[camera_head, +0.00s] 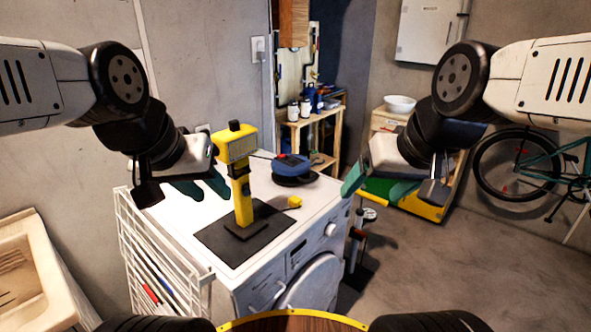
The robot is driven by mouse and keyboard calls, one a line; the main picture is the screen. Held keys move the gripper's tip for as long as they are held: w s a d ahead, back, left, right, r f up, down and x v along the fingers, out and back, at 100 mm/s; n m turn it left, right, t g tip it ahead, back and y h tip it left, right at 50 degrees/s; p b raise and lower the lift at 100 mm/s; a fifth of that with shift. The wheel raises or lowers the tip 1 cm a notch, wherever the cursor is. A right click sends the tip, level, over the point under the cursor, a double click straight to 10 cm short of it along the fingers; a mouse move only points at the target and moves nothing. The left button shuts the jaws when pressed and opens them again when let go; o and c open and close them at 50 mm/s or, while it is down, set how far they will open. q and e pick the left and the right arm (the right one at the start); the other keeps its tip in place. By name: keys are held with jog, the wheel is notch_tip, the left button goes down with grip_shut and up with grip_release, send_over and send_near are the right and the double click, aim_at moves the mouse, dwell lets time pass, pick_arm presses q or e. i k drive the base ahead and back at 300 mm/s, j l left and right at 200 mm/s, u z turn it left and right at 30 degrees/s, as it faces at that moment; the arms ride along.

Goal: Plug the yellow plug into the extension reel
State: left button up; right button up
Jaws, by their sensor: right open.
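A small yellow plug (294,202) lies on the white washing machine top, beside a dark mat, with its cord not made out. A blue and black round thing with red parts, which looks like the extension reel (291,168), sits on the machine top behind the plug. My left gripper (203,188) is left of a tall yellow device, above the machine's left side, with its teal fingers apart and nothing between them. My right gripper (377,187) is in the air right of the machine, open and empty. Neither gripper touches the plug or the reel.
The upright yellow device (243,195) stands on the dark mat (268,232) near my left gripper. A white drying rack (165,262) hangs at the machine's left side. A wooden shelf (312,120) and a bicycle (530,170) are farther back. The floor at right is mostly clear.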

aim_at(293, 171)
jog(key=i+l, duration=0.15)
jog(key=l, duration=0.25)
jog(key=i+l, duration=0.2)
jog(key=l, duration=0.2)
jog(key=i+l, duration=0.15)
jog(key=l, duration=0.25)
jog(key=i+l, duration=0.15)
jog(key=l, duration=0.25)
jog(key=u, duration=1.55)
